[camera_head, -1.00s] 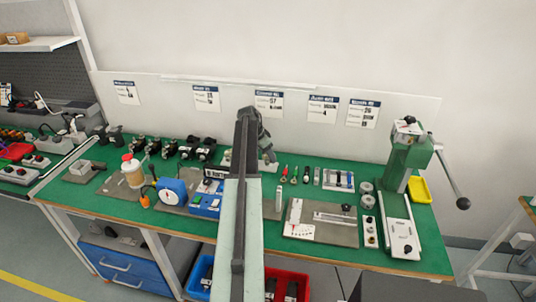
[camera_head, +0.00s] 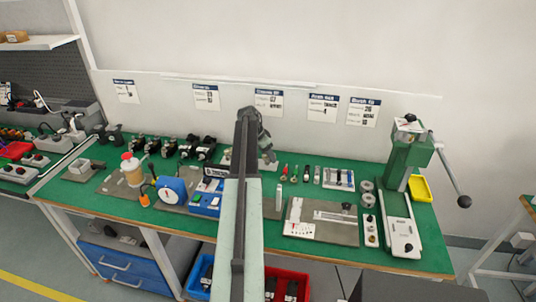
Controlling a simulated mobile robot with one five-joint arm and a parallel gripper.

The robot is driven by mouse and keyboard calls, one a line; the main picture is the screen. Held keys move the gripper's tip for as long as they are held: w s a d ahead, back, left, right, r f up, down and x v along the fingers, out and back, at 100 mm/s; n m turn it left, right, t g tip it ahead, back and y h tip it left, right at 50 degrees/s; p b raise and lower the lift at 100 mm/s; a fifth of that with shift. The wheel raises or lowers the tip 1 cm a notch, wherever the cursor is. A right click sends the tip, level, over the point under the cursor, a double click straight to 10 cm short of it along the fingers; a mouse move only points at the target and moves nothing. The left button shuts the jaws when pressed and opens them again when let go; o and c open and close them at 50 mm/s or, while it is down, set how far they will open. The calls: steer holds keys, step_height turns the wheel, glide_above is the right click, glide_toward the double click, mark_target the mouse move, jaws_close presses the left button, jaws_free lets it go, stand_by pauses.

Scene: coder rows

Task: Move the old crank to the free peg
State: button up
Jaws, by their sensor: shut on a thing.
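My gripper (camera_head: 267,155) is at the far end of my arm, over the back middle of the green bench. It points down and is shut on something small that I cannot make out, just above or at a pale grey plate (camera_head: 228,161). My arm hides part of this plate. I cannot pick out the old crank or the free peg for certain at this size. A long lever with a dark knob (camera_head: 464,202) hangs from the green press (camera_head: 408,155) at the right.
Several dark devices (camera_head: 187,147) stand in a row left of my gripper. Printed sheets hang behind.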

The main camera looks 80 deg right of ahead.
steer(key=shift+f, duration=0.1)
steer(key=o, duration=1.5)
steer(key=shift+o, duration=0.2)
steer(key=p+v, duration=0.7)
steer(key=v, duration=0.1)
